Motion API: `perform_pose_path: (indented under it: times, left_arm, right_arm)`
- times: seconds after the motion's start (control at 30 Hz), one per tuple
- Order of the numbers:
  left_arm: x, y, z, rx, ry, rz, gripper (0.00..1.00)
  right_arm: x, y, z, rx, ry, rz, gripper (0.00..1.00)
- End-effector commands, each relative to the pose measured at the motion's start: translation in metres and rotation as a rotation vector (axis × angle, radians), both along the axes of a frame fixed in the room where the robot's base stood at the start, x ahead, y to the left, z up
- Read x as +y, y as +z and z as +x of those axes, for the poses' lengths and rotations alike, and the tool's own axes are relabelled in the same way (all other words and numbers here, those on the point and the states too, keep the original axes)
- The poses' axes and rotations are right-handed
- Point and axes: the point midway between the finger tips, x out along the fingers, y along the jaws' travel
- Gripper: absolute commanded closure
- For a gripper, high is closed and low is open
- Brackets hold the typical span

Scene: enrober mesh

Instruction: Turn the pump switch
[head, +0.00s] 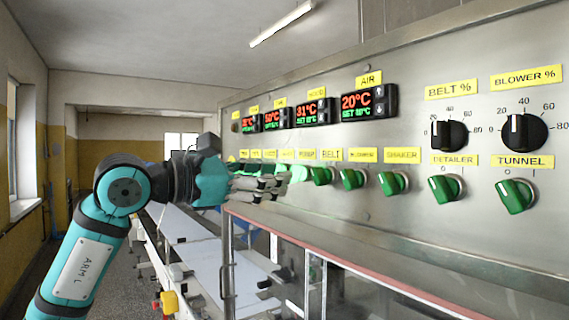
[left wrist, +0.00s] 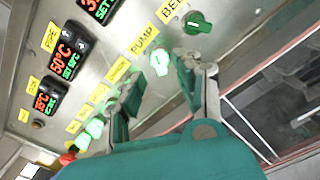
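The pump switch (head: 299,173) is a pale, bright green knob on the steel panel, under the yellow PUMP label (head: 306,155). It also shows in the left wrist view (left wrist: 160,64), beside its label (left wrist: 143,40). My left gripper (head: 275,184) is at the panel, just left of the pump switch in the head view. In the left wrist view its two fingers (left wrist: 163,75) are apart, with the pump switch showing between and just beyond the tips. I cannot tell whether either finger touches it. My right gripper is not in view.
The dark green belt switch (head: 321,176) is close to the right of the pump switch. Other lit knobs (left wrist: 95,128) sit on its other side, partly hidden by my gripper in the head view. Temperature displays (head: 369,102) are above. A glazed, red-edged machine cover (head: 350,262) lies below.

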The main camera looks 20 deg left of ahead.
Motion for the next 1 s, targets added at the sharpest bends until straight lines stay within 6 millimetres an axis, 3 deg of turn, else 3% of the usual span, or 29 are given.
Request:
perform_pose_path:
  times: [0.2, 0.57, 0.83, 1.0]
  left_arm:
    - [-0.017, 0.001, 0.021, 0.001, -0.001, -0.002, 0.65]
    - [-0.020, 0.000, 0.026, 0.000, 0.000, -0.002, 0.65]
    - [-0.020, 0.000, 0.026, 0.000, 0.000, -0.002, 0.98]
    - [-0.020, 0.000, 0.026, 0.000, 0.000, -0.002, 1.00]
  right_arm:
    - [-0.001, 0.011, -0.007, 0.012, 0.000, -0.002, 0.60]
    - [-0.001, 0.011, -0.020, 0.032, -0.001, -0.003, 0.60]
    - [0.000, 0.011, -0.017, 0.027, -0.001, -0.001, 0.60]
    - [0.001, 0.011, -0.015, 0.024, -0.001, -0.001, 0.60]
